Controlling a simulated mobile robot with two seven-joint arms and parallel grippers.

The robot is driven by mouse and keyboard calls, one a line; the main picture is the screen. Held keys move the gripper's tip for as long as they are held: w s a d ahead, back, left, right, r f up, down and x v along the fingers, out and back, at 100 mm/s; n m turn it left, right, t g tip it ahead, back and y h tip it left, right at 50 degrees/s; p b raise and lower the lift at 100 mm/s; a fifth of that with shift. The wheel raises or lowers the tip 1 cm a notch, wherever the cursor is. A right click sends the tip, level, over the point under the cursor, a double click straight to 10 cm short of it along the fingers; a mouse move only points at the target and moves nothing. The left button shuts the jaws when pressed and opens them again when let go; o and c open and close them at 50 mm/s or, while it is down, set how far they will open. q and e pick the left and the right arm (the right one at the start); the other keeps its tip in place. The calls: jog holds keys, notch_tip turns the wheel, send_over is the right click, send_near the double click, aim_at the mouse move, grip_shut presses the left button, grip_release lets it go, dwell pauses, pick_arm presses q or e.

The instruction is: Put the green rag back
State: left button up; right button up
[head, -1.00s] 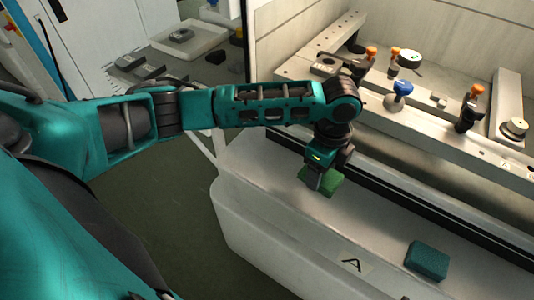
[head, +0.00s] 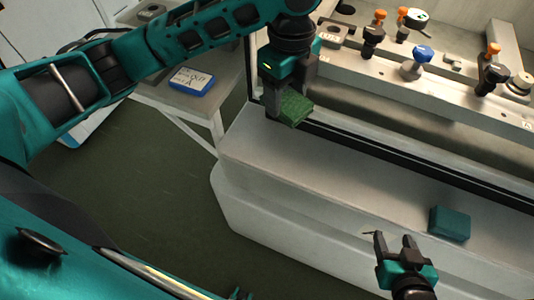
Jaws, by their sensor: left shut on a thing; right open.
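The green rag (head: 293,108) is a small, folded green piece. My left gripper (head: 288,104) is shut on it and points down, near the back left corner of the pale ledge (head: 290,180). The rag appears to be raised above the ledge, though its exact height is hard to tell. My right gripper (head: 395,245) is open and empty over the front of the ledge. It stands to the left of a teal block (head: 450,223) lying on the ledge, apart from it.
Behind the ledge, a dark-edged machine bed carries orange-knobbed clamps (head: 492,65) and a blue-knobbed post (head: 422,54). At left, a blue-edged card (head: 192,80) lies on a side table (head: 150,97). The ledge's middle is clear.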

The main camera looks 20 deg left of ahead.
pick_arm(q)
jog(key=shift+a+r, duration=0.15)
jog(key=shift+a, duration=0.2)
notch_tip(320, 180, down, 20)
jog(key=b, duration=0.2)
jog(key=shift+r+b, duration=0.15)
jog(key=shift+b, duration=0.25)
pick_arm(e)
jog(key=f, duration=0.3)
jog(key=shift+a, duration=0.25)
pick_arm(q)
jog(key=o, duration=1.1)
jog(key=shift+f, duration=0.2)
jog(key=shift+r, duration=0.1)
notch_tip(320, 180, up, 12)
jog(key=p, duration=0.1)
jog(key=shift+r+p, duration=0.15)
jog(key=shift+p, duration=0.25)
pick_arm(e)
jog(key=shift+r, duration=0.95)
jog(key=shift+w, duration=0.1)
